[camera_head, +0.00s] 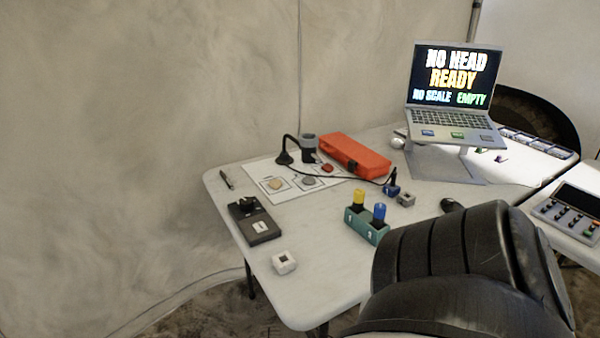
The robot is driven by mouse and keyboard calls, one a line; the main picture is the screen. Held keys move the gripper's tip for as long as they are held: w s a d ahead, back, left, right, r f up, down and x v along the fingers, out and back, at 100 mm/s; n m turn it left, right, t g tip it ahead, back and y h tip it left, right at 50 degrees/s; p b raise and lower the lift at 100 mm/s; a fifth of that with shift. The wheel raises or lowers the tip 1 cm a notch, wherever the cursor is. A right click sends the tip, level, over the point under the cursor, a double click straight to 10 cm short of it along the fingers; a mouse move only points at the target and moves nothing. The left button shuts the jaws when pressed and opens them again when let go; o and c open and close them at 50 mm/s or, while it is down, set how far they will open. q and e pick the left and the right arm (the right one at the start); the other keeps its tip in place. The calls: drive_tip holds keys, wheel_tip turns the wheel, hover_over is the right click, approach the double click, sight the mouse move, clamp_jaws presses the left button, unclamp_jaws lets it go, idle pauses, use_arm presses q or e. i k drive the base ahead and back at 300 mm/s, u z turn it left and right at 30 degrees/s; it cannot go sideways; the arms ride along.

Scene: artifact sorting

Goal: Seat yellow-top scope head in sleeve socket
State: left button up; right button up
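The yellow-top scope head (359,198) stands upright in the left hole of a teal block (366,228). A blue-top head (379,212) stands beside it in the right hole. A dark cylinder with a grey top (308,143) stands at the back of the white sheet, near a black gooseneck stand (284,155). I cannot tell whether this cylinder holds the sleeve socket. A small blue part (391,190) with a dark upright tip is at the end of a black cable. Neither of my grippers is in view.
An orange case (354,155) lies behind the white sheet (275,190). A dark device (254,220) and a white cube (284,262) are at front left. A laptop (450,90) reads "NO HEAD READY NO SCALE EMPTY". A large black ribbed shape (465,265) blocks the lower right.

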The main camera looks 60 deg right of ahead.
sight(309, 156)
drive_tip(key=u, duration=0.05)
drive_tip(key=k, duration=0.4)
drive_tip(key=z, duration=1.25)
drive_tip(key=i, duration=0.5)
